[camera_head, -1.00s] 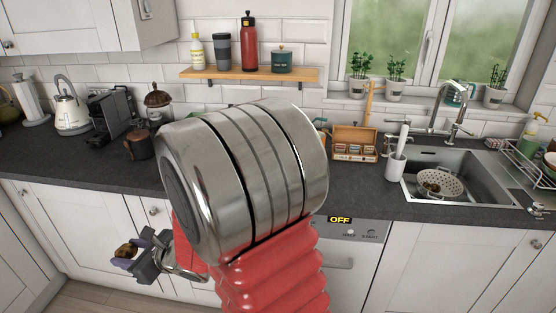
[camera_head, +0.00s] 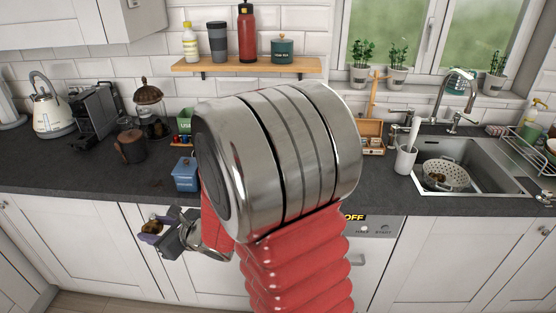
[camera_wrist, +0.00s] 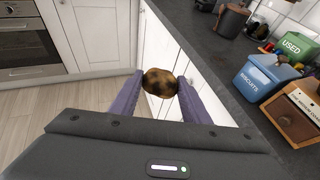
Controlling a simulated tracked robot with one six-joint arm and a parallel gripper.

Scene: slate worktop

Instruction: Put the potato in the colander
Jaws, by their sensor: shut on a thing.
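The potato (camera_wrist: 160,82) is brown and mottled. My gripper (camera_wrist: 159,88) is shut on it, with the purple fingers on either side in the wrist view. In the head view the potato (camera_head: 151,228) shows small in my gripper (camera_head: 155,231), in front of the white cabinet doors and below the worktop's edge. The colander (camera_head: 446,174) is pale with holes and sits in the sink at the right, far from my gripper. Something brown lies in the colander; I cannot tell what it is.
The slate worktop (camera_head: 75,178) runs along the wall. A blue biscuits tin (camera_head: 186,174) stands near its front edge, and a white utensil pot (camera_head: 405,160) stands left of the sink (camera_head: 490,166). My arm hides the middle of the worktop.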

